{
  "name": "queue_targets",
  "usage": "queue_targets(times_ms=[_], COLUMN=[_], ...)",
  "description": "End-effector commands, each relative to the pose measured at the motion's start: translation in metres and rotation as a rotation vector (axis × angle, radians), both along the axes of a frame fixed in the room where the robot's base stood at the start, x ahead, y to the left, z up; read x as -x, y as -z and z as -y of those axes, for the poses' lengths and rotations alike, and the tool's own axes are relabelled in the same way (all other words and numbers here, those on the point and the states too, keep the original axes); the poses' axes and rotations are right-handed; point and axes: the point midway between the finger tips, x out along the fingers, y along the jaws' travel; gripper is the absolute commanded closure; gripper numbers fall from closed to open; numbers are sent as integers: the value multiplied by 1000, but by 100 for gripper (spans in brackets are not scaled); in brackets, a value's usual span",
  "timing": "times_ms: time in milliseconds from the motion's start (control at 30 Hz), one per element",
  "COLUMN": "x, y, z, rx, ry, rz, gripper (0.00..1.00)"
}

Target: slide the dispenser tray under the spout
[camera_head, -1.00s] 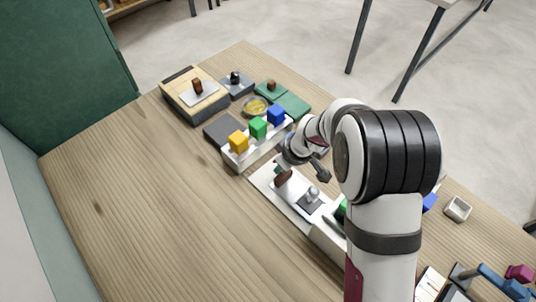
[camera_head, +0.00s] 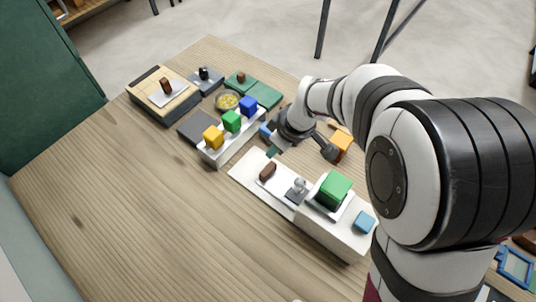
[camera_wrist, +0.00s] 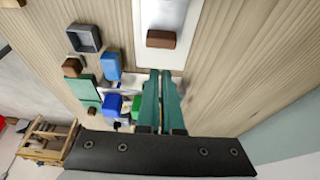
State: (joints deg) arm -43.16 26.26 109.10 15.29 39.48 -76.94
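In the head view a flat white tray or plate (camera_head: 243,171) lies on the wooden table with a brown block (camera_head: 267,171) standing on it. A small silver piece (camera_head: 299,186) is beside the white dispenser-like box (camera_head: 331,238), which carries a green cube (camera_head: 334,188). I cannot make out the spout clearly. My gripper (camera_head: 272,152) is just beyond the brown block, apart from it. In the wrist view its teal fingers (camera_wrist: 160,75) are close together with at most a thin gap and nothing held; the brown block (camera_wrist: 161,39) is ahead of the tips on the white plate (camera_wrist: 176,12).
A white rack (camera_head: 222,154) with yellow, green and blue cubes stands left of my gripper. A yellow bowl (camera_head: 227,101), green mats (camera_head: 263,95) and a wooden box (camera_head: 150,103) are farther back. An orange block (camera_head: 341,139) is behind my gripper. The front left table is clear.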

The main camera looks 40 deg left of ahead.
Motion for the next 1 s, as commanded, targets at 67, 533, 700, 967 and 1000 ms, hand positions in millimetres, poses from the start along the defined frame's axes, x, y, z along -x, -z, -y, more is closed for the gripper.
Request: queue_targets(times_ms=[67,533,700,967,1000], x=[3,1,1,0,0], y=[-11,7,57,103,105], z=[-8,-17,-17,-18,-18], rx=[39,341,339,335,334], ry=[-30,1,-1,0,1], rz=[-16,-1,-1,0,1], gripper=[80,0,0,0,0])
